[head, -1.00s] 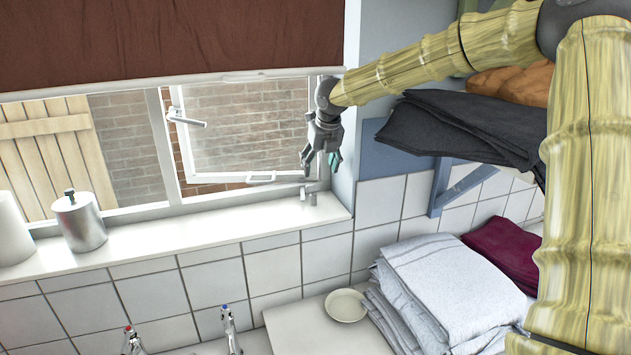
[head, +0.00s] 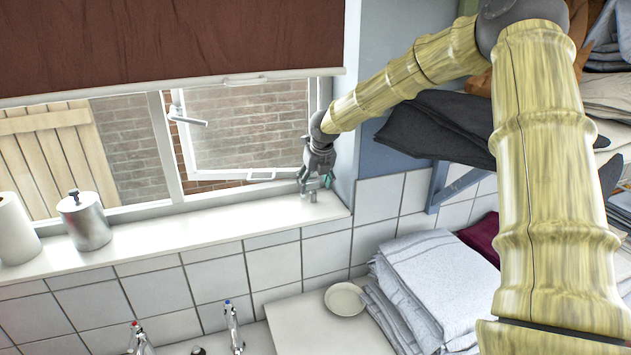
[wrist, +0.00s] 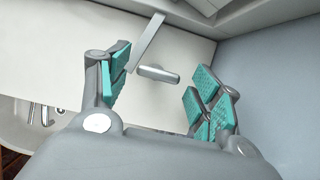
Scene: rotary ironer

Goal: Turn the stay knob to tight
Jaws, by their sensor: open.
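The stay knob (wrist: 158,74) is a small grey bar-shaped piece above the white sill in the wrist view. It lies between my open fingers, and I see no finger touching it. A flat grey strip, apparently the stay arm (wrist: 147,42), runs up beside its left end. My gripper (head: 316,184) is open with teal pads, pointing down at the right end of the sill in the head view. It also shows in the wrist view (wrist: 160,88). In the head view the fingers partly cover the knob (head: 313,197).
The window sash (head: 250,127) stands open on the brick wall outside. A blue-grey side wall (wrist: 275,80) is close to my right finger. A metal canister (head: 85,221) and a white roll (head: 15,232) stand far left on the sill (head: 190,228). Dark folded cloth (head: 440,125) lies on a shelf to the right.

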